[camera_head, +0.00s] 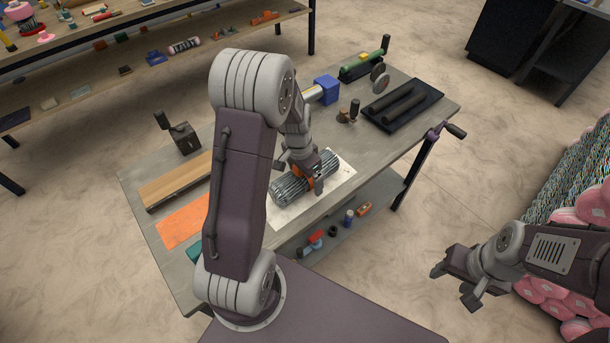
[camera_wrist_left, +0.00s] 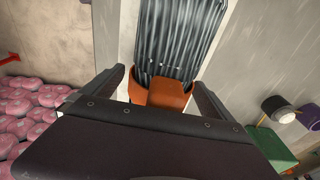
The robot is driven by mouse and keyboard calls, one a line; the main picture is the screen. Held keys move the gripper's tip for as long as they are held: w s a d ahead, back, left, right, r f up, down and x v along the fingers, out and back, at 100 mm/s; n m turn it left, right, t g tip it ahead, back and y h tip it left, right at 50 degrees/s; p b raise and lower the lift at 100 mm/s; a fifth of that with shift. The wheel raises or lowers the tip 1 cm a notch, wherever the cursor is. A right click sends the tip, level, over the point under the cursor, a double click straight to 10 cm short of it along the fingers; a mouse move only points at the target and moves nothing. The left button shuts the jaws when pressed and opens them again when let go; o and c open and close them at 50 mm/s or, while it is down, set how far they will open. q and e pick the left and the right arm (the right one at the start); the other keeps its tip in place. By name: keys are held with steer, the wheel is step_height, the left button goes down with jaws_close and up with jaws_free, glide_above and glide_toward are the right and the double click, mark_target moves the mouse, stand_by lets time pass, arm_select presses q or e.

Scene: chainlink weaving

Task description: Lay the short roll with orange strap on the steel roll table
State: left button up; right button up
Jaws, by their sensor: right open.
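The short roll of grey wire mesh (camera_head: 290,188) with its orange strap (camera_head: 304,173) lies on a white sheet on the grey-topped bench (camera_head: 240,133). The mesh (camera_wrist_left: 180,40) and strap (camera_wrist_left: 168,92) also show in the left wrist view. My left gripper (camera_head: 308,182) is over the roll, its fingers on either side of the strap; whether they press on it is unclear. My right gripper (camera_head: 457,283) is open and empty, off the bench at the right. I cannot tell for sure which surface is the steel roll table.
A black tray with two dark rollers (camera_head: 400,103) sits at the bench's right end. A green tool (camera_head: 362,66), a blue block (camera_head: 326,89), a wooden board (camera_head: 178,180) and an orange sheet (camera_head: 183,219) are also on the bench. Pink-ended rolls (camera_head: 565,290) are stacked at the right.

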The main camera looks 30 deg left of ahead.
arm_select(q)
steer(key=r, duration=0.6)
steer(key=s+r, duration=0.1)
steer(key=r, duration=0.2)
steer(key=shift+a+p, duration=0.2)
steer(key=shift+p, duration=0.1)
stand_by(0.3)
